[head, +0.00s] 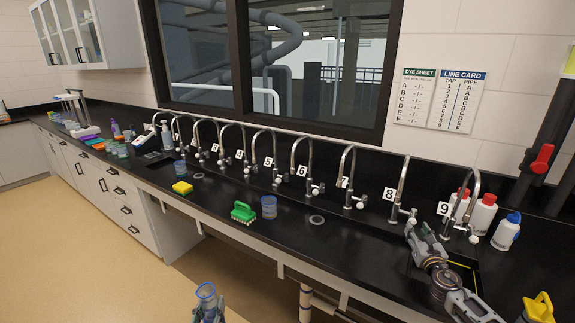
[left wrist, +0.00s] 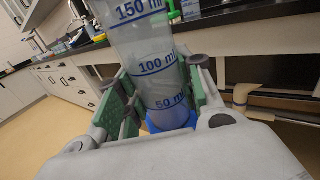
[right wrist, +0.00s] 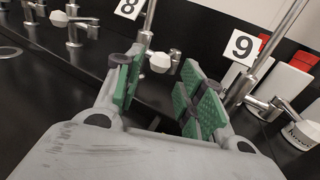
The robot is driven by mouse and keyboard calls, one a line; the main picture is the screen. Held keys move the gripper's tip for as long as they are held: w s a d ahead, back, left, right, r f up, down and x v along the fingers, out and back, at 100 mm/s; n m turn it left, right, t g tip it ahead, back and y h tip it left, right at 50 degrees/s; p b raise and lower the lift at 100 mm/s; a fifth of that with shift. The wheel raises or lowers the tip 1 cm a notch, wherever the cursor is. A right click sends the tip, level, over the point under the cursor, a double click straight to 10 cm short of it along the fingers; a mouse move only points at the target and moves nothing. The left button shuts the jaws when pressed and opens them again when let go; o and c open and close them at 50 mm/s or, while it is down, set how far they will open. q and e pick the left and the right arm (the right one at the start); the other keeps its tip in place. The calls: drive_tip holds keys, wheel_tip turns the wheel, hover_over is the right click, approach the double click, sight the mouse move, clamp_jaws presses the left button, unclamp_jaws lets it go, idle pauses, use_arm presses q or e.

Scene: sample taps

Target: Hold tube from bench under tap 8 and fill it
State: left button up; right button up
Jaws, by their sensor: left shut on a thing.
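My left gripper (head: 207,308) is shut on a clear graduated tube (head: 206,292) with a blue rim, held in front of the bench, over the floor. In the left wrist view the tube (left wrist: 158,70) shows 50, 100 and 150 ml marks and a blue base between the green pads. I see no clear liquid level in it. Tap 8 (head: 402,185) is a tall chrome gooseneck at the back right of the bench, beside its number plate (head: 388,194). My right gripper (head: 424,232) is open near it. In the right wrist view a white tap knob (right wrist: 160,62) shows beyond the parted fingers.
Tap 9 (head: 476,185) and white bottles with red caps (head: 482,214) stand right of tap 8. A blue-topped bottle (head: 507,232) is further right. Black bench around the drain (head: 317,220) is clear.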

sight(204, 286)
drive_tip(key=shift+s+a, duration=0.15)
drive_tip(key=shift+s, duration=0.85)
use_arm(q)
drive_tip(key=shift+r, duration=0.2)
use_arm(e)
drive_tip(key=shift+r, duration=0.2)
